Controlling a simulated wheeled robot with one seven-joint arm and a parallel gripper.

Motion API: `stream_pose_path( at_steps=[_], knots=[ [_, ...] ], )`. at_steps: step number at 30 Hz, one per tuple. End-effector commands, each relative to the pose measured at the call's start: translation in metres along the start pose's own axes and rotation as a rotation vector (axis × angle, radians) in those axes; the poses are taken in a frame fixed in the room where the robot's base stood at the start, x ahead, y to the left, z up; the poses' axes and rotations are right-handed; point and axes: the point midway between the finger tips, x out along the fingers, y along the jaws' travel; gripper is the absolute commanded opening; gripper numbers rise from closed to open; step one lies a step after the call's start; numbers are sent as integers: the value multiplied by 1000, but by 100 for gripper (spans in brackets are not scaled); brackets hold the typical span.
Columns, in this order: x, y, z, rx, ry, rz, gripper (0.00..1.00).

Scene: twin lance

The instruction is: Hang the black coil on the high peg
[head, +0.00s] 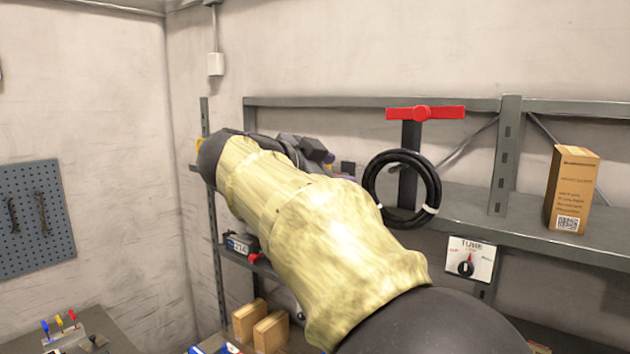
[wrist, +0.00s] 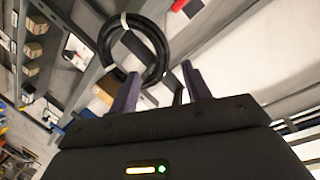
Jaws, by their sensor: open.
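The black coil (head: 434,182) is a ring with white ties, upright in front of a dark post (head: 410,135) with a red T-shaped top at the shelf. What bears the coil is not clear. In the wrist view the coil (wrist: 158,42) lies just beyond my fingertips, nearer the left finger. My gripper (wrist: 160,84) is open, with nothing seen between its fingers. In the head view my gripper (head: 318,152) is left of the coil, partly hidden by my arm. I cannot pick out the high peg with certainty.
A grey shelf rack (head: 505,165) runs along the back wall, with a cardboard box (head: 571,190) at right. Small boxes (head: 270,330) sit lower down. A blue-grey pegboard (head: 35,225) is on the left wall.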

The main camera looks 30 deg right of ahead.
Motion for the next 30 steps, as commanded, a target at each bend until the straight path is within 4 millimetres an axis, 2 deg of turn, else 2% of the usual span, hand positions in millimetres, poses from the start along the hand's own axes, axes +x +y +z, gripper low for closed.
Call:
stream_pose_path(
  at_steps=[3,9,26,30],
  knots=[
    [-23,1,3,1,-3,-4,48],
    [-46,0,1,1,-1,-2,48],
    [-48,0,0,0,0,-1,48],
    [-43,-5,8,-6,26,-49,48]
  ],
)
